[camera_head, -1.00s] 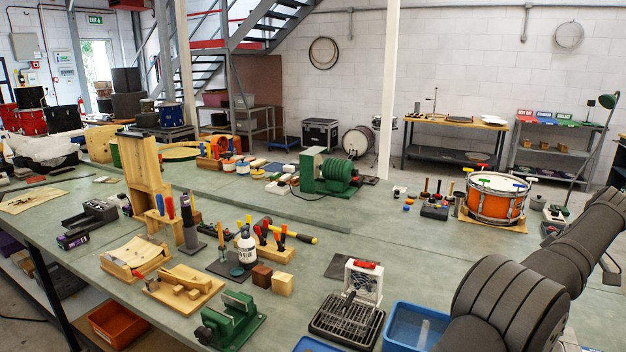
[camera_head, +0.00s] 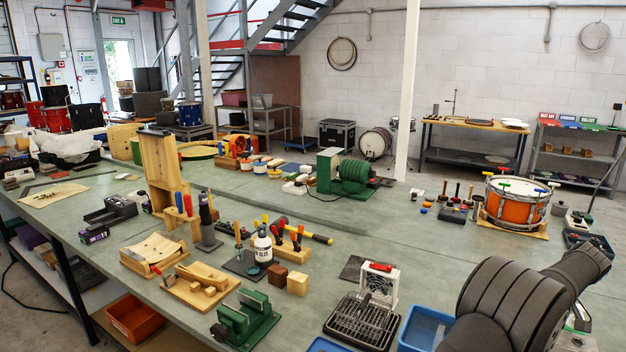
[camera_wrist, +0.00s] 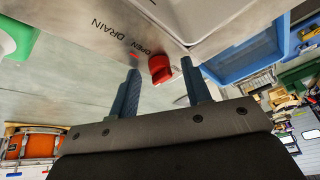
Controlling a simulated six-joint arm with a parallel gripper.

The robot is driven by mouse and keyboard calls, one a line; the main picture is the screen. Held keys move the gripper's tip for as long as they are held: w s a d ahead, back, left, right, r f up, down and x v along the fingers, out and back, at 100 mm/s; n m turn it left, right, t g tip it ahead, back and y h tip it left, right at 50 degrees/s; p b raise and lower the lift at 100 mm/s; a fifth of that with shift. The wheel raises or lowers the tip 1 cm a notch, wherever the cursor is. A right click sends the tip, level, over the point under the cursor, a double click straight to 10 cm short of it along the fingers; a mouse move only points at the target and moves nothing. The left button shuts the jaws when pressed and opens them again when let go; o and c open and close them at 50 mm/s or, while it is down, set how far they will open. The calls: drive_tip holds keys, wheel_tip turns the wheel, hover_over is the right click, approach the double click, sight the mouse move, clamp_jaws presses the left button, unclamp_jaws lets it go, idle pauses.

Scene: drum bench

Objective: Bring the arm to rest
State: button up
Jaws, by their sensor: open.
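My gripper (camera_wrist: 160,66) shows in the wrist view with its two blue-grey fingers spread apart. Between and just beyond the fingertips is a red knob (camera_wrist: 161,69) on a metal panel (camera_wrist: 75,22) marked "DRAIN" and "OPEN". The fingers stand on either side of the knob with gaps showing; I cannot tell the depth between them. In the head view my dark arm fills the lower right, and the gripper itself is hidden or out of frame there.
A blue bin (camera_head: 418,326), a drying rack (camera_head: 362,322) and a small white unit with a red top (camera_head: 379,285) stand left of my arm. An orange drum (camera_head: 516,205) is behind it. A blue tray (camera_wrist: 235,62) lies close right of the fingers in the wrist view.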

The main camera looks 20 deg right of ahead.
drive_tip(key=shift+r, duration=0.1)
drive_tip(key=v, duration=1.7)
drive_tip(key=x, duration=1.6)
drive_tip(key=shift+w+a+f, duration=0.1)
drive_tip(key=shift+w+f, duration=0.05)
drive_tip(key=shift+f, duration=0.2)
drive_tip(key=shift+f+m, duration=0.2)
drive_tip(key=shift+m, duration=0.1)
drive_tip(key=m, duration=0.1)
drive_tip(key=m+h, duration=0.1)
drive_tip(key=m, duration=0.1)
drive_tip(key=shift+a+m+h, duration=0.25)
drive_tip(key=shift+m+h, duration=0.05)
drive_tip(key=m, duration=0.2)
drive_tip(key=m+h, duration=0.1)
drive_tip(key=m, duration=0.1)
drive_tip(key=shift+a+h, duration=0.15)
drive_tip(key=shift+h, duration=0.15)
drive_tip(key=m, duration=0.2)
drive_tip(key=m+h, duration=0.1)
drive_tip(key=m, duration=0.1)
drive_tip(key=shift+w+a+m+g+h, duration=0.2)
drive_tip(key=shift+m+g+h, duration=0.1)
drive_tip(key=shift+g, duration=0.1)
drive_tip(key=shift+w+m+g+h, duration=0.1)
drive_tip(key=shift+m+g+h, duration=0.2)
drive_tip(key=shift+m, duration=0.75)
drive_tip(key=shift+m+g+h, duration=0.2)
drive_tip(key=shift+m+g, duration=0.2)
drive_tip(key=shift+m, duration=0.65)
